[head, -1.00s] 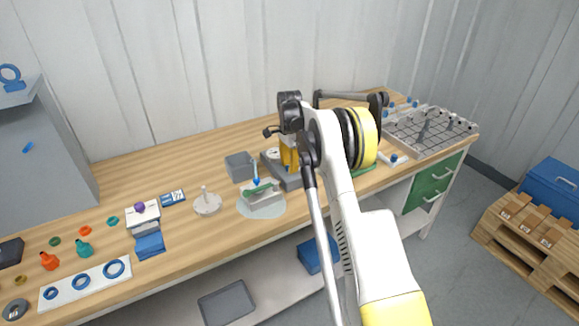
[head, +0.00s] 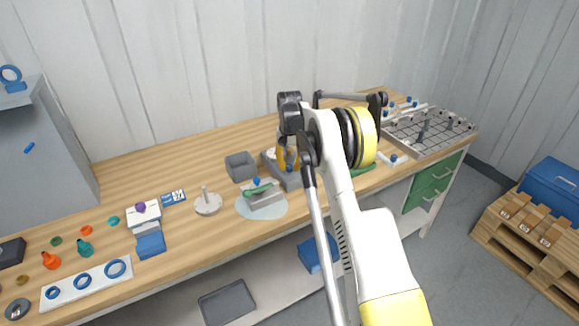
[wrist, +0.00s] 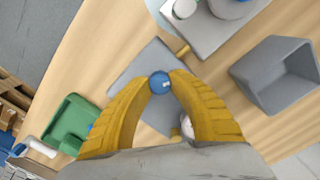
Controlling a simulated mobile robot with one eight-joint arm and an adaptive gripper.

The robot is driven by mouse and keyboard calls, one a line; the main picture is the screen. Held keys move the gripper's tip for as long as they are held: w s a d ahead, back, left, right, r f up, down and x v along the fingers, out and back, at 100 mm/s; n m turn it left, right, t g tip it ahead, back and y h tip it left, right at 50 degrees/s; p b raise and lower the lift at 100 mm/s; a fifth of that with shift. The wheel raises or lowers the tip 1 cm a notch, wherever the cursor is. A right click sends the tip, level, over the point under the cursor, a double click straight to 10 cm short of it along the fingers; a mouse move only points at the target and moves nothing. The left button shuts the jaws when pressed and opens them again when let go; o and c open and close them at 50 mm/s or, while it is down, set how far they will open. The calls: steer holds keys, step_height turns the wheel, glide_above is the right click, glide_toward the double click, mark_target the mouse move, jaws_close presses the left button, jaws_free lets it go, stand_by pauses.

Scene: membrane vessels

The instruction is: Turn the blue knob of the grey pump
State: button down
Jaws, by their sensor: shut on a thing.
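The grey pump (head: 270,165) stands mid-bench, partly hidden by my arm in the head view; its flat grey body (wrist: 135,70) lies under my fingers in the wrist view. My gripper (wrist: 160,84) has its yellow fingertips on either side of the round blue knob (wrist: 160,82), touching it. In the head view my yellow fingers (head: 288,158) reach down over the pump. A white round part (wrist: 187,126) shows behind the right finger, partly covered.
An open grey box (head: 240,167) stands left of the pump. A device with a green piece and blue top (head: 262,196) sits in front of it on a pale round mat. A green object (wrist: 72,122) lies on the other side. A wire rack (head: 430,130) is farther right.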

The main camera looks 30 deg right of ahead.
mark_target(289, 166)
steer(key=shift+n, duration=2.3)
steer(key=c, duration=1.2)
jaws_free()
steer(key=shift+o, duration=0.2)
step_height(289, 166, up, 12)
